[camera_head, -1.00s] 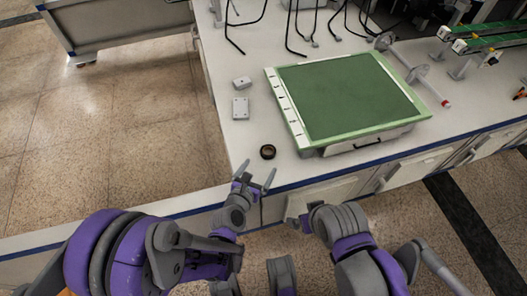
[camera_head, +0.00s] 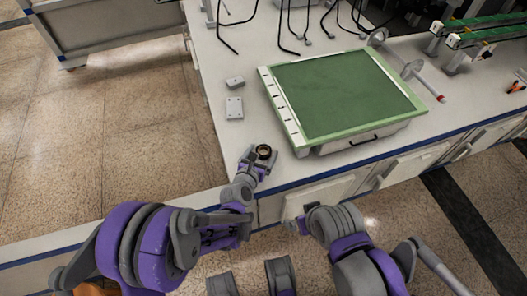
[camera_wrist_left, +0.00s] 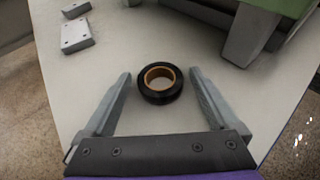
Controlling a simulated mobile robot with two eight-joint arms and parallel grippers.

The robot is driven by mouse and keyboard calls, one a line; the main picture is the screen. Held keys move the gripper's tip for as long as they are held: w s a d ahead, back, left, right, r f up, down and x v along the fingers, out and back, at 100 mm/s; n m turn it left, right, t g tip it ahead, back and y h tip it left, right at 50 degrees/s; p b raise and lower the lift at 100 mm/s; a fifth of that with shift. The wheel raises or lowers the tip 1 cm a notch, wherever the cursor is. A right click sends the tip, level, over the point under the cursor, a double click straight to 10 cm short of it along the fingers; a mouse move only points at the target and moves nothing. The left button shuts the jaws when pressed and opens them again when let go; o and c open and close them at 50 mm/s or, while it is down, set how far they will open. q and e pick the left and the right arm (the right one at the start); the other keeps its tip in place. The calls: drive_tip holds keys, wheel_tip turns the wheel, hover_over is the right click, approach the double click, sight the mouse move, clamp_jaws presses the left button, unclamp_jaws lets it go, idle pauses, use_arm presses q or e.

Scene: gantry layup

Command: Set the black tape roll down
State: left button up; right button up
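The black tape roll (camera_head: 264,151) lies flat on the white tabletop near its front left corner. In the left wrist view the roll (camera_wrist_left: 160,83) shows its brown core and sits between the far ends of the fingers, with a gap on each side. My left gripper (camera_head: 258,157) is open around the roll, low over the table; its fingers (camera_wrist_left: 160,90) are spread and do not appear to touch it. My right gripper (camera_head: 302,222) is in front of the table's edge, away from the roll; its fingers are too small to judge.
A green cutting mat on a raised tray (camera_head: 298,146) stands right of the roll. Two small grey blocks (camera_head: 234,108) (camera_head: 235,83) lie behind it on the left. Bent black rods stand at the back. The blue-trimmed table edge runs close in front.

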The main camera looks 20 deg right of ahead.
use_arm(q)
drive_tip(key=c, duration=1.2)
drive_tip(key=shift+r, duration=0.1)
